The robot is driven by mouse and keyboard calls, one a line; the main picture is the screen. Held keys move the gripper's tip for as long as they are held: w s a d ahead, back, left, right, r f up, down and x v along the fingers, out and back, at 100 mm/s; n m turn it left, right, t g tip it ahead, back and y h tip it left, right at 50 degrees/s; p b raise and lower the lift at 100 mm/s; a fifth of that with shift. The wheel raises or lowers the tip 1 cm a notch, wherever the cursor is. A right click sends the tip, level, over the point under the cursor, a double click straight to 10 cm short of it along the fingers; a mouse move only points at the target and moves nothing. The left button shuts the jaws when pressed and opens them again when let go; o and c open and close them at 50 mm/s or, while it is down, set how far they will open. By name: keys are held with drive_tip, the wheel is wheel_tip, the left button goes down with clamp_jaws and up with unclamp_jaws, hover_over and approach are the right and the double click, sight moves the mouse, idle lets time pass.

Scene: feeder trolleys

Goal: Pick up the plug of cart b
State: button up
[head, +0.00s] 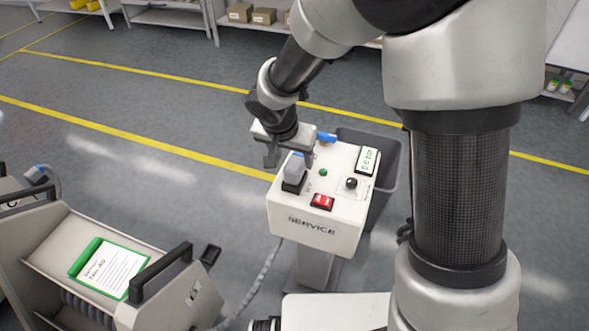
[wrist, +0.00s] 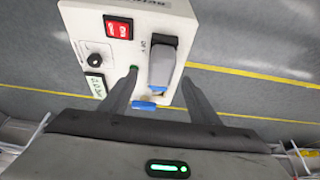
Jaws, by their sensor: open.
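A grey plug (head: 295,168) stands in a dark socket on top of the white service box (head: 315,226). In the wrist view the plug (wrist: 163,65) has a blue end towards me and lies between my two fingers, nearer the right one. My gripper (head: 289,157) is open and empty, above and around the far side of the plug; I cannot tell whether a finger touches it. The fingers also show in the wrist view (wrist: 160,97). Which cart this plug belongs to cannot be read. Another grey-and-blue plug (head: 38,173) rests at the cart at the far left.
A cart (head: 155,290) with a black handle and a green-edged card (head: 105,270) stands at the lower left. The service box carries a red switch (head: 322,202), a knob and a display. A dark bin (head: 385,170) is behind it. A grey hose (head: 262,275) hangs at its left.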

sight(294, 164)
drive_tip(key=x, duration=0.5)
drive_tip(key=shift+s+a+f+b, duration=0.1)
drive_tip(key=shift+s+f+b, duration=0.1)
drive_tip(key=shift+b, duration=0.1)
drive_tip(key=shift+c, duration=0.2)
drive_tip(key=shift+r, duration=0.1)
clamp_jaws()
